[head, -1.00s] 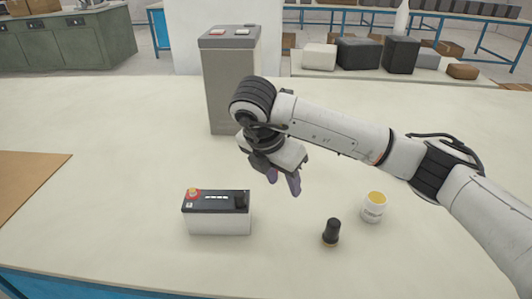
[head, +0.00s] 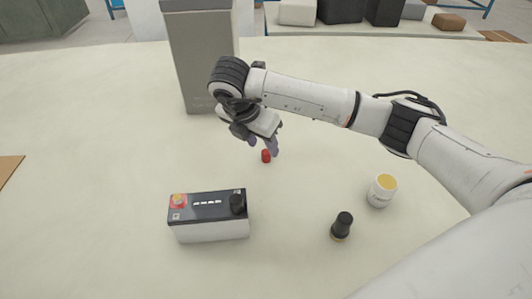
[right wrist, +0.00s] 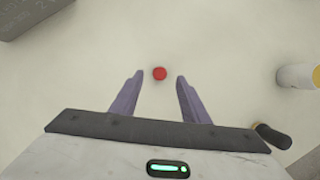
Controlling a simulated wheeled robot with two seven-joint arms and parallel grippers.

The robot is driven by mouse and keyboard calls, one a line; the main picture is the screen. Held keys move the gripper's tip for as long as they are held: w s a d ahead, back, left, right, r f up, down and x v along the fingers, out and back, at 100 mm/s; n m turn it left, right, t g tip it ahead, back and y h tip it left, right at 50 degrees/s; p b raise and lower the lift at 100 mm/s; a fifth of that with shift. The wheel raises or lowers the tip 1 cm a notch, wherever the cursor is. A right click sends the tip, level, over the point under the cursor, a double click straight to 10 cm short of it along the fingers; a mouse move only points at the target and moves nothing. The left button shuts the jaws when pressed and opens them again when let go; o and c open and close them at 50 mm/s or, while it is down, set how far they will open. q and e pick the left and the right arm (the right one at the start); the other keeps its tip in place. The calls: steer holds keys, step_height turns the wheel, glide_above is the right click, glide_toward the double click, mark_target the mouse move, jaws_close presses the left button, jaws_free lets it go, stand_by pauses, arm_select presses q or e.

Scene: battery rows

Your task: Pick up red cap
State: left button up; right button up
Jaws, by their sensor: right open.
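The small red cap (head: 266,156) lies on the pale table, behind and to the right of the battery. In the right wrist view the red cap (right wrist: 159,73) sits between and just beyond the fingertips, apart from both. My right gripper (head: 261,142) is open and empty, over the table close to the cap. Its two purple fingers (right wrist: 158,78) show spread in the right wrist view. The battery (head: 208,217) has a red and brass terminal (head: 178,201) at its left and a black one (head: 237,204) at its right. My left gripper is not in view.
A grey box-like unit (head: 199,60) stands behind the gripper. The table is clear around the cap.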

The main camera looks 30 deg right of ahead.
mark_target(266, 151)
steer(key=x, duration=0.3)
steer(key=shift+d+f, duration=0.15)
steer(key=shift+f, duration=0.1)
jaws_close()
steer(key=shift+r, duration=0.1)
